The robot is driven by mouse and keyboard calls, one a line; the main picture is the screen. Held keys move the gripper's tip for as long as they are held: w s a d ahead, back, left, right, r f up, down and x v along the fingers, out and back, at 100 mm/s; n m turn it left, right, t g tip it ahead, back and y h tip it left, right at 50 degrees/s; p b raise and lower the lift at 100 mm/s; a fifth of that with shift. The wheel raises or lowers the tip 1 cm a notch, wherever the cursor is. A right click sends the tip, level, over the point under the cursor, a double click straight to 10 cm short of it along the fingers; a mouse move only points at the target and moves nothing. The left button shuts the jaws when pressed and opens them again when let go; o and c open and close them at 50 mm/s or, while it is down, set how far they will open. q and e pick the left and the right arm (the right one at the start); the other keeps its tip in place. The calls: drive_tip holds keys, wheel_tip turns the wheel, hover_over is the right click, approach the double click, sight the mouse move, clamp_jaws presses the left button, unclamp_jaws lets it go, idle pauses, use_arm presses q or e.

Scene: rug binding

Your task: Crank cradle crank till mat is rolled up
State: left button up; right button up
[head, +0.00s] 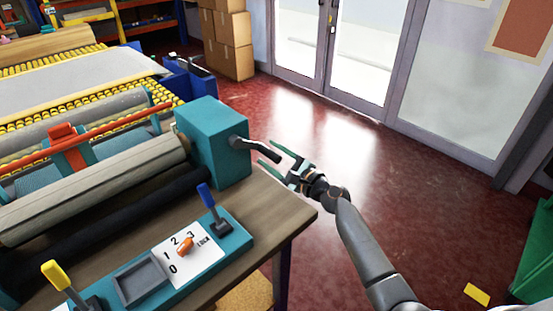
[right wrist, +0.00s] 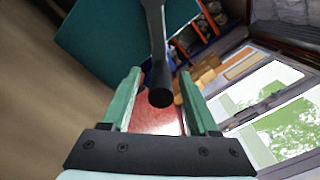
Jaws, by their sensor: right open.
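The cradle crank (head: 262,149) is a dark bent handle on the right side of the teal gearbox (head: 214,143). In the right wrist view the crank handle (right wrist: 160,92) ends between the two green fingers. My right gripper (head: 275,159) is open at the handle's end, one finger to each side; I cannot tell whether either touches it. It also shows in the right wrist view (right wrist: 163,100). A beige roll (head: 95,190), perhaps the mat, lies across the cradle left of the gearbox. My left gripper is not in view.
A teal panel (head: 225,236) with a blue lever (head: 206,196), a yellow lever (head: 56,275) and an orange dial (head: 185,246) sits on the wooden table (head: 275,205). Cardboard boxes (head: 230,45) stand at the back. The red floor right of the table is open.

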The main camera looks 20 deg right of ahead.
drive_tip(key=v, duration=1.2)
drive_tip(key=shift+s+d, duration=0.1)
drive_tip(key=shift+s, duration=0.1)
idle(1.3)
